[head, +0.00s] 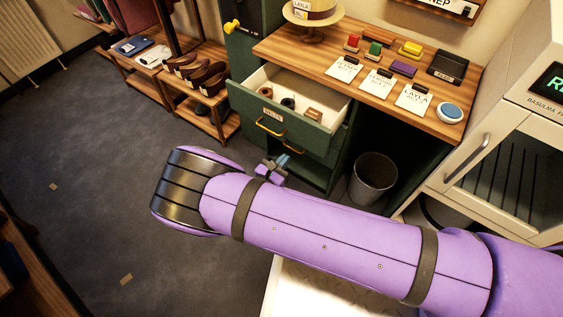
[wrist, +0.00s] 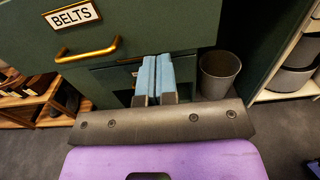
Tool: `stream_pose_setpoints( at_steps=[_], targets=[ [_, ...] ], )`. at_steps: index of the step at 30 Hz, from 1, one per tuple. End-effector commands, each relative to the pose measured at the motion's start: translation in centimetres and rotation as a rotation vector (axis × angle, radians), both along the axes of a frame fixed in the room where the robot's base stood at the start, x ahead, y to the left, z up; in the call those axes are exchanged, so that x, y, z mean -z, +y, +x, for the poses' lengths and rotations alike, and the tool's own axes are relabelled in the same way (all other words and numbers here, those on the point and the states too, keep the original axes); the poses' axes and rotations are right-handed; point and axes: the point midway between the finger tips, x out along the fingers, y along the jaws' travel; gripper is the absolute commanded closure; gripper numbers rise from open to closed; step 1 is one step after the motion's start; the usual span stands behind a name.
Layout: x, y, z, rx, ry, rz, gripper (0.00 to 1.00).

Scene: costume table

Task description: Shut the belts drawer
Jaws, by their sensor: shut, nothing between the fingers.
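The belts drawer (head: 262,123) is a dark green drawer pulled out from under the wooden table top, with a brass handle and a label. Several rolled belts lie inside it. In the wrist view the drawer front (wrist: 180,25) fills the top, with its BELTS label and brass handle (wrist: 88,50) at the left. My gripper (head: 281,161) is just in front of and below the drawer front, partly hidden by my arm. In the wrist view my gripper's blue fingers (wrist: 154,75) are shut and empty, to the right of the handle. I cannot tell whether they touch the drawer.
A waste bin (head: 373,178) stands on the floor right of the drawers. A pale cabinet (head: 500,150) is at the right. A shoe rack (head: 205,95) stands at the left. Cards and coloured items lie on the table top (head: 285,46).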

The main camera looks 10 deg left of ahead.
Motion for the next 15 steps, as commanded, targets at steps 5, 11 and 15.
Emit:
stream_pose_setpoints(
  at_steps=[5,11,15],
  targets=[
    [0.0,-1.3,3.2,0.002,-0.001,0.000,1.00],
    [0.0,-2.7,6.4,0.003,0.000,-0.001,1.00],
    [0.0,-3.4,8.1,0.002,0.000,0.000,1.00]
  ],
)
